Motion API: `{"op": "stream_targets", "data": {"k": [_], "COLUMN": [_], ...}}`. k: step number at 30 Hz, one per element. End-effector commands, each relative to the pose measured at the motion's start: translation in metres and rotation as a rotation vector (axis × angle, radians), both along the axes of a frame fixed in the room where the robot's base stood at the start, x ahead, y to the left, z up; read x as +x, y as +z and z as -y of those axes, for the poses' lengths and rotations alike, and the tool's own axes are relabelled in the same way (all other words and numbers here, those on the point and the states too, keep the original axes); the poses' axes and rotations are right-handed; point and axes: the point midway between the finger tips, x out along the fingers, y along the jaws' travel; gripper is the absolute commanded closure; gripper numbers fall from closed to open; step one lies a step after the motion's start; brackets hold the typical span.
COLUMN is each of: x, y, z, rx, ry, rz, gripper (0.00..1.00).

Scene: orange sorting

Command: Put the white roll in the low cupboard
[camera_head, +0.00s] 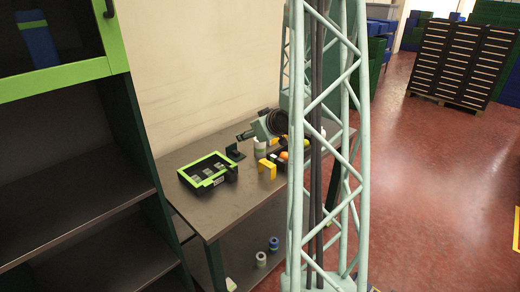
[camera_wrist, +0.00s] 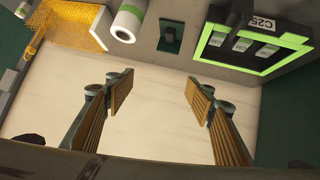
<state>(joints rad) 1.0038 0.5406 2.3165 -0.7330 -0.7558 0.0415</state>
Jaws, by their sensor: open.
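A dark cabinet (camera_head: 75,190) stands at the left, with open lower shelves and a green-framed door above. Which part is the low cupboard is unclear.
A green-rimmed tray (camera_head: 184,178) holding grey pieces lies on the table (camera_head: 210,215). A lattice column hides the table's right part.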

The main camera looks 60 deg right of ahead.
Motion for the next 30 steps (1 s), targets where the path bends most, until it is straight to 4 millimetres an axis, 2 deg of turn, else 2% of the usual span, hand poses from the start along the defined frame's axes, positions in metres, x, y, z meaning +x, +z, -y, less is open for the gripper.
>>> {"op": "stream_targets", "data": {"k": [6, 15, 21, 30], "x": [-0.021, -0.054, -0.072, -0.078], "y": [-0.028, -0.062, -0.076, -0.081], "z": [0.032, 0.066, 0.080, 0.084], "rx": [0.022, 0.056, 0.070, 0.077], "ry": [-0.012, -0.029, -0.038, -0.039], "rz": [0.066, 0.167, 0.220, 0.244], "gripper": [0.51, 0.51, 0.51, 0.51]}}
